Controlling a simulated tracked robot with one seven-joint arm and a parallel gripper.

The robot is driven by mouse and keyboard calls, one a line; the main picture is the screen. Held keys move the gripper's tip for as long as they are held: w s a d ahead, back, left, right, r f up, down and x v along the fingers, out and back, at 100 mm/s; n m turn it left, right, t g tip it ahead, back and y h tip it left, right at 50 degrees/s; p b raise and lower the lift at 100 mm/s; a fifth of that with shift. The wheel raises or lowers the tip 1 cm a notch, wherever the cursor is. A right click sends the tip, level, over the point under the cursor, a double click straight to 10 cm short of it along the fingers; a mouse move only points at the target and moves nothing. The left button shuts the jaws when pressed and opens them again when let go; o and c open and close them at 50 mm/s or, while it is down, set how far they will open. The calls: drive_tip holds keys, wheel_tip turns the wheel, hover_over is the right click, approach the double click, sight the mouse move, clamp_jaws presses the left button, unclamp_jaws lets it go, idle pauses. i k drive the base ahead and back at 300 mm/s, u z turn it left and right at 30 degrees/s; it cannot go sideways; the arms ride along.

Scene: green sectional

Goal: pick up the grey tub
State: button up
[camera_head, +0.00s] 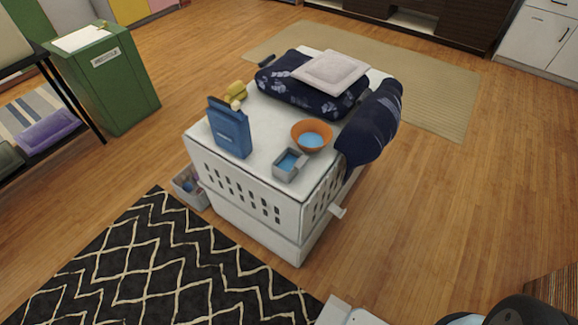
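A small square grey tub (290,165) with blue contents sits on the white crate (237,187), near its front right corner. An orange bowl (312,136), also blue inside, stands just behind and to the right of the tub. A blue box (229,128) stands upright to the left of the tub, with a gap between them. A larger light grey bin (187,187) stands on the floor at the crate's left side, with things inside. My gripper is not visible; dark rounded parts at the bottom right look like my arm.
A dark blue patterned cushion (310,90) carries a pale cushion (330,70) at the crate's back. Another dark cushion (372,125) leans over the right edge. A yellow object (236,90) lies at the back left. A green bin (118,85) stands left. Wood floor right is clear.

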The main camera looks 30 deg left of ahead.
sight(291, 161)
drive_tip(key=k, duration=0.5)
drive_tip(key=z, duration=0.6)
drive_tip(key=i, duration=0.1)
drive_tip(key=u, duration=2.9)
drive_tip(key=i, duration=0.5)
drive_tip(key=z, duration=0.2)
drive_tip(key=k, duration=0.8)
drive_tip(key=u, duration=0.2)
drive_tip(key=i, duration=0.5)
